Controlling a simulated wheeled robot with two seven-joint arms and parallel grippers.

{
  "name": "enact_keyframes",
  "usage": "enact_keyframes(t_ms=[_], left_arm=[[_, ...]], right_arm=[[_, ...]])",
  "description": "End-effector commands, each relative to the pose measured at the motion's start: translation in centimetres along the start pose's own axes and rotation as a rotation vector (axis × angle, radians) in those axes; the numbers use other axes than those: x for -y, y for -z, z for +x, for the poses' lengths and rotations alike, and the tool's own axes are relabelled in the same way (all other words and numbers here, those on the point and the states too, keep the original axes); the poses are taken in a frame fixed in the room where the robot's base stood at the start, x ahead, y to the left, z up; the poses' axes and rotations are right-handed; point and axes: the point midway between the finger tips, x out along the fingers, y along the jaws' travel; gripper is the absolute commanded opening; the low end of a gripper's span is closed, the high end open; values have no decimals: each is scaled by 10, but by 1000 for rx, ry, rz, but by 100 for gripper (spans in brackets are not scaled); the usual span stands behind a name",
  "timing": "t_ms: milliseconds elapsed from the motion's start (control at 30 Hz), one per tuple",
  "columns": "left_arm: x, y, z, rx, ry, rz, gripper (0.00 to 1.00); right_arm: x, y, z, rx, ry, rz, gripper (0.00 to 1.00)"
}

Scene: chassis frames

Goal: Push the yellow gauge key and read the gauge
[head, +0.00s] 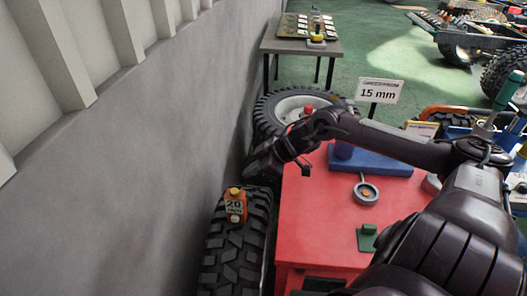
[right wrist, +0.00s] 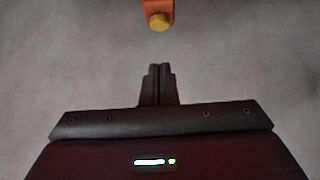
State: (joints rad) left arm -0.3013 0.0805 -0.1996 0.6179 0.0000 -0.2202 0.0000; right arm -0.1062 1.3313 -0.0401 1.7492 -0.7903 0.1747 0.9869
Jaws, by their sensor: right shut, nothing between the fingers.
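The orange gauge (head: 235,208) sits on top of the black tyre by the grey wall. Its face reads 20, with smaller print below that is too small to make out. The yellow key (head: 234,191) is on its top. In the right wrist view the yellow key (right wrist: 158,21) shows at the top, ahead of my fingertips, with a visible gap between. My right gripper (head: 258,172) is up and to the right of the gauge in the head view. Its fingers (right wrist: 157,70) are shut together and empty. My left gripper is not in view.
A red cabinet (head: 315,225) stands right of the tyre (head: 238,255), with a blue block (head: 372,163), a ring-ended tool (head: 366,192) and a green block (head: 367,238) on it. A sign (head: 379,92) reads 15 mm. The grey wall (head: 150,160) runs close along the left.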

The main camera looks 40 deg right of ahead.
Motion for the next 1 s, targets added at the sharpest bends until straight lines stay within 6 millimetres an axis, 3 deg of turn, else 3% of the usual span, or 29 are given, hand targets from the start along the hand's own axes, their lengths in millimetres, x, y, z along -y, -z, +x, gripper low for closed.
enact_keyframes(t_ms=[500,1000], left_arm=[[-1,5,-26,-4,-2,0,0],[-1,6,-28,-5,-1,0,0]], right_arm=[[0,3,-44,-3,1,1,0],[-1,2,-51,-3,-1,-2,0]])
